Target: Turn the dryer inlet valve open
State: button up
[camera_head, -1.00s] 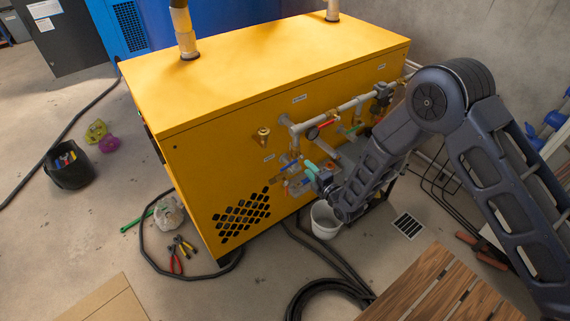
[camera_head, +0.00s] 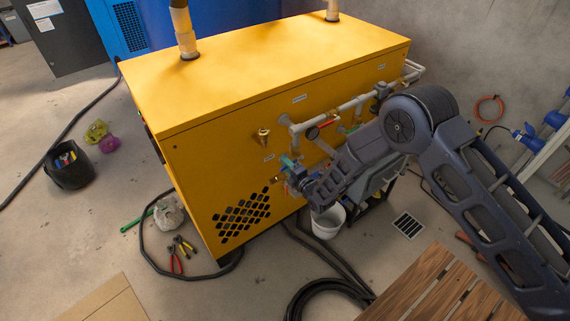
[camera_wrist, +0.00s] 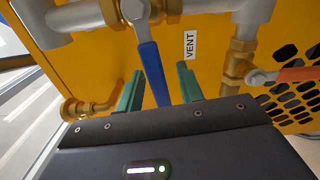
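The valve with a blue lever (camera_wrist: 150,68) fills the middle of the wrist view, on a grey pipe beside a "VENT" label (camera_wrist: 190,44). My gripper (camera_wrist: 159,88) is open, with one green finger on each side of this lever and a visible gap on both sides. In the head view my gripper (camera_head: 289,163) is at the lower pipework on the yellow dryer cabinet (camera_head: 270,75), and my wrist hides much of the valve area. An orange-red lever (camera_wrist: 300,74) shows at the right of the wrist view. No legible label marks the dryer inlet valve.
A brass fitting (camera_head: 263,134) sticks out to the left. A white bucket (camera_head: 326,224) stands below my wrist. Pliers (camera_head: 179,252) and hoses lie on the floor.

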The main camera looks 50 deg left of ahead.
aim_at(287, 167)
jog(key=shift+a, duration=0.55)
grip_shut()
jog(key=shift+f+n, duration=0.55)
jog(key=shift+n, duration=0.35)
jog(key=f+n, duration=0.1)
jog(key=w+n, duration=0.1)
jog(key=shift+f+n, duration=0.35)
jog(key=shift+n, duration=0.05)
